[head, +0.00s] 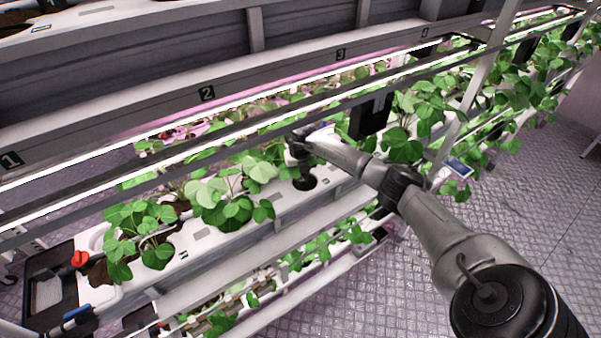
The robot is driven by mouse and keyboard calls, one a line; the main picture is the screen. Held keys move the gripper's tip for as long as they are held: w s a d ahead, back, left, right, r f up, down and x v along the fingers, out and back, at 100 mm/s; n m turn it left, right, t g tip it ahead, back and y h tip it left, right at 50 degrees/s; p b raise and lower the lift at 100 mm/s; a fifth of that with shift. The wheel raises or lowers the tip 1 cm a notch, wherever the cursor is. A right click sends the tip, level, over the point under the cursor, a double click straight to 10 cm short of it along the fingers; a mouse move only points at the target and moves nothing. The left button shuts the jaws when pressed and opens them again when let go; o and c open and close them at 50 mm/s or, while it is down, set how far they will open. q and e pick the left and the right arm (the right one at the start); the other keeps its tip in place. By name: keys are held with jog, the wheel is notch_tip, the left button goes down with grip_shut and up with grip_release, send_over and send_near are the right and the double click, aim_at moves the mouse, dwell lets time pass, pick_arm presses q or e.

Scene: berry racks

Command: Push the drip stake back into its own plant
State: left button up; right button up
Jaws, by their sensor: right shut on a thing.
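My right gripper (304,170) reaches in from the right and points down over the white planting trough (205,235). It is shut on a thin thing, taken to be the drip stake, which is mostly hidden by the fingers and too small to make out. Just under the fingertips is a dark round planting hole (306,184) in the trough's top. A leafy strawberry plant (232,190) stands just left of the gripper, and another plant (140,235) stands farther left. My left gripper is not in view.
Lit bars (240,122) run across above the trough, close over my right wrist. A numbered beam (265,83) runs behind. More plants (415,110) stand to the right, beside an upright post (470,90). A red-handled valve (80,258) is at the trough's left end. The patterned floor (520,215) at right is clear.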

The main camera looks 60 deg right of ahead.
jog(key=shift+f+b, duration=0.45)
jog(key=shift+f, duration=0.35)
jog(key=shift+f+b, duration=0.3)
jog(key=shift+f, duration=0.15)
jog(key=o, duration=1.4)
jog(key=shift+c, duration=0.2)
jog(key=shift+r, duration=0.2)
